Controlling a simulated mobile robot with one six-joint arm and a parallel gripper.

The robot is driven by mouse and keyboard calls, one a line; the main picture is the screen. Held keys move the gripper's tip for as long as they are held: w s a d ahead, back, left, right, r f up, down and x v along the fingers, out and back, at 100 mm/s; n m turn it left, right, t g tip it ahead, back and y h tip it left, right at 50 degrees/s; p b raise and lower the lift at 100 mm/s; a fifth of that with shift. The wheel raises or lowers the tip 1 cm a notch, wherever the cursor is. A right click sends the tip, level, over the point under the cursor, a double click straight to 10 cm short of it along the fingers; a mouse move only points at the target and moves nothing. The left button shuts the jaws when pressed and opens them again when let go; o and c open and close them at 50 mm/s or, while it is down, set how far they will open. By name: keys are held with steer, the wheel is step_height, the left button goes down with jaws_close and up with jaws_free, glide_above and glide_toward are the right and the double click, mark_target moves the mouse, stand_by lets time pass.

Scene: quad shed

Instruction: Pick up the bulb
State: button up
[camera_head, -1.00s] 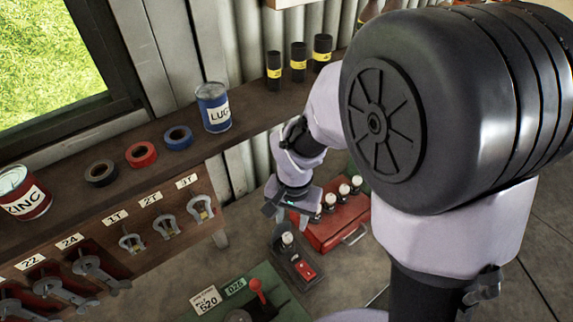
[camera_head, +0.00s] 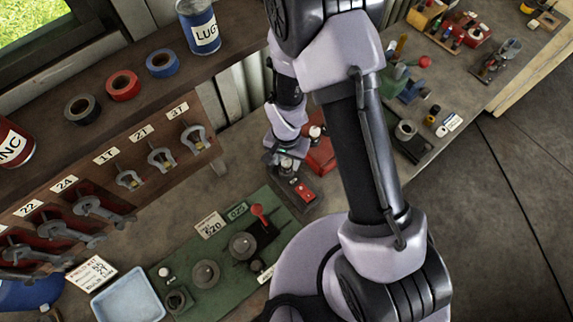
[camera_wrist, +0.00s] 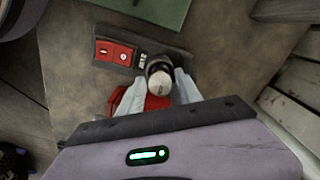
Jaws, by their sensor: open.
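A pale bulb (camera_wrist: 159,76) stands in a dark socket on a black switch box (camera_wrist: 118,53) with a red rocker panel. In the wrist view my gripper (camera_wrist: 161,84) is open, with one pale finger on each side of the bulb. I cannot tell whether either finger touches it.
A red case (camera_head: 322,156) with pale bulbs, partly hidden by my arm, is just behind the gripper. A green board (camera_head: 225,255) with knobs and a red lever lies in front. A wooden rack (camera_head: 120,165) with hanging tools stands at left.

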steer(key=shift+w+f, duration=0.1)
steer(key=shift+f, duration=0.45)
steer(key=shift+c, duration=1)
jaws_close()
steer(key=shift+r, duration=0.15)
